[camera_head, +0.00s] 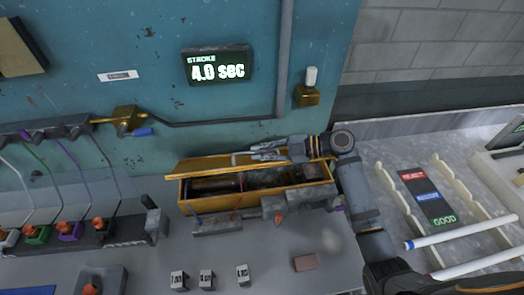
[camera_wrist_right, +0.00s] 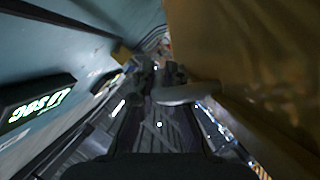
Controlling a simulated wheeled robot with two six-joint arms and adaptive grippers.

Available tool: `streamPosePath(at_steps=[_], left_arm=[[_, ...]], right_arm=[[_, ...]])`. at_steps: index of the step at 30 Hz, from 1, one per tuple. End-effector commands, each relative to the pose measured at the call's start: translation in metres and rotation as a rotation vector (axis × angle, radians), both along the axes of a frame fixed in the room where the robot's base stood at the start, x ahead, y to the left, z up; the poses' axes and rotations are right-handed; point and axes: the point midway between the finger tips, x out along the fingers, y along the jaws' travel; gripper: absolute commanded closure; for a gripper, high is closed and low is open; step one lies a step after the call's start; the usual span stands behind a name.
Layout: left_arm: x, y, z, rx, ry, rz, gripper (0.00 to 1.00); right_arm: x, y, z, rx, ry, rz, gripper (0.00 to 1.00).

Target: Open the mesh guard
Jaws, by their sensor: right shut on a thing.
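The mesh guard (camera_head: 205,167) is the yellow panel along the back of an open yellow box (camera_head: 250,199). It stands raised and shows nearly edge-on in the head view. A dark cylinder lies inside the box. My right gripper (camera_head: 262,153) reaches in from the right, level with the guard's upper edge. In the right wrist view a brown-gold panel, which looks like the guard (camera_wrist_right: 250,70), fills the right side. A grey bar (camera_wrist_right: 185,93), seemingly its handle, lies across my right gripper's fingers (camera_wrist_right: 160,85), which are shut on it. My left gripper is not in view.
A teal wall with a display reading 4.0 SEC (camera_head: 217,66) and a pipe (camera_head: 285,60) rises close behind the box. Labelled blocks (camera_head: 206,279) and a brown block (camera_head: 305,263) lie in front. White tubes (camera_head: 460,234) and a sorting mat (camera_head: 428,196) are right.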

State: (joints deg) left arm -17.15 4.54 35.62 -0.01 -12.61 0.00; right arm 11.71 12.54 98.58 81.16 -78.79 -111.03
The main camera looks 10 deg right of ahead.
Motion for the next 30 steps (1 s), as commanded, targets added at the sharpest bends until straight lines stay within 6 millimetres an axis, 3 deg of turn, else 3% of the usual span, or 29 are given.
streamPosePath(at_steps=[5,18,28,29,30], left_arm=[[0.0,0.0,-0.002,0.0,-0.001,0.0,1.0],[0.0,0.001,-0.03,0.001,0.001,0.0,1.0],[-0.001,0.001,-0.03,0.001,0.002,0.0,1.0],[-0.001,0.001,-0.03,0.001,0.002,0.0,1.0],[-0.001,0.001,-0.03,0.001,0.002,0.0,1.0]], right_arm=[[0.003,0.0,0.002,0.002,0.008,0.0,1.0],[0.051,0.0,0.031,0.002,0.352,-0.001,1.0],[0.052,0.0,0.033,0.0,0.372,-0.002,1.0],[0.052,0.0,0.033,0.0,0.372,-0.002,0.88],[0.052,0.0,0.033,0.0,0.372,-0.002,0.83]])
